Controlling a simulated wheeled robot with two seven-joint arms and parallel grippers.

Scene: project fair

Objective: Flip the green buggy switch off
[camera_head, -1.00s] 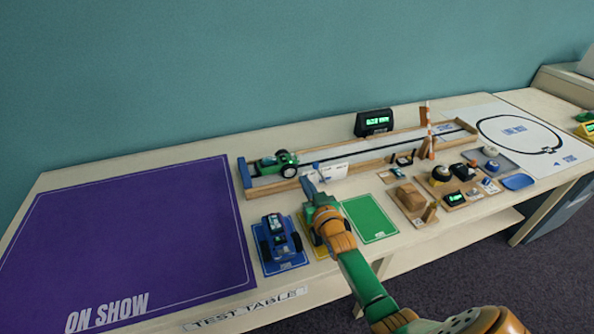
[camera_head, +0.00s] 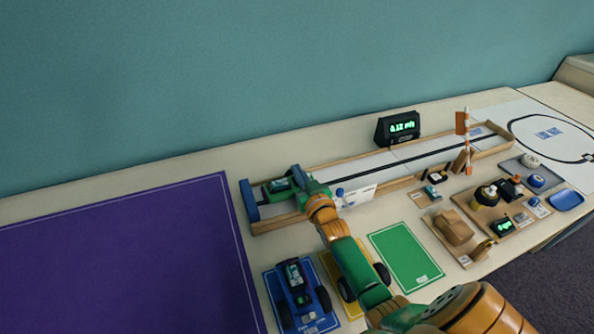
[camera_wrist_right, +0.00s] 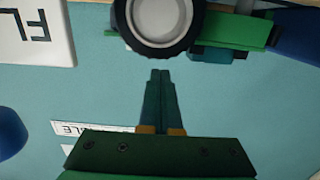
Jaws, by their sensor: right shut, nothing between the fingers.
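The green buggy (camera_head: 277,188) stands at the left end of the wooden-sided track, partly hidden behind my right gripper in the head view. In the right wrist view a wheel (camera_wrist_right: 160,20) and part of its green body (camera_wrist_right: 240,30) show at the top. My right gripper (camera_head: 299,176) is at the buggy's near side in the head view. In the right wrist view its fingertips (camera_wrist_right: 160,75) are together and empty, close to the wheel; I cannot tell whether they touch. The buggy's switch cannot be made out. My left gripper is not in view.
A blue buggy (camera_head: 297,286) sits on a blue mat in front of the track. A yellow mat (camera_head: 328,262) lies partly under my arm, beside an empty green mat (camera_head: 404,255). A white sign (camera_head: 358,195) stands at the track's near side. A purple mat (camera_head: 120,260) is clear.

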